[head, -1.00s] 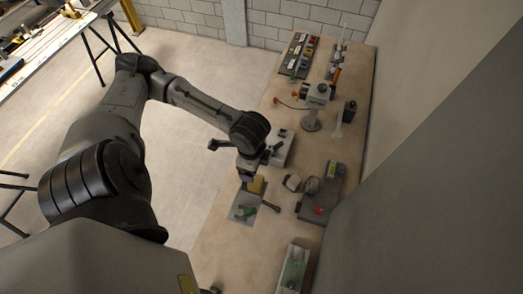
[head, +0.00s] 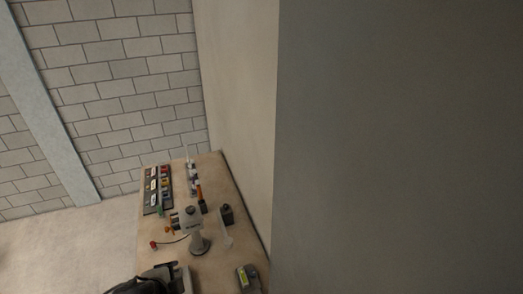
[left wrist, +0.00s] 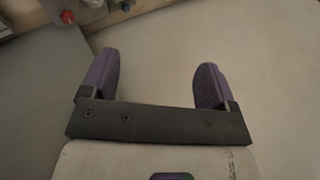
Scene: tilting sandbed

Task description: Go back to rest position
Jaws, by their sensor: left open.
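My left gripper (left wrist: 156,82) shows in the left wrist view with its two purple fingers wide apart. Nothing is between them. Beyond the fingers is a plain, blurred pale surface. In the head view only a dark rounded piece of what looks like my left arm shows at the bottom edge, and the gripper itself is out of the picture. My right gripper is in neither view.
The wooden bench (head: 214,172) stands along the wall. It holds a rack of coloured parts (head: 158,188), a grey microscope-like device (head: 198,243) and a dark bottle (head: 227,214). A red knob (left wrist: 67,16) shows at the upper left of the wrist view. A large grey surface (head: 400,150) fills the head view's right side.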

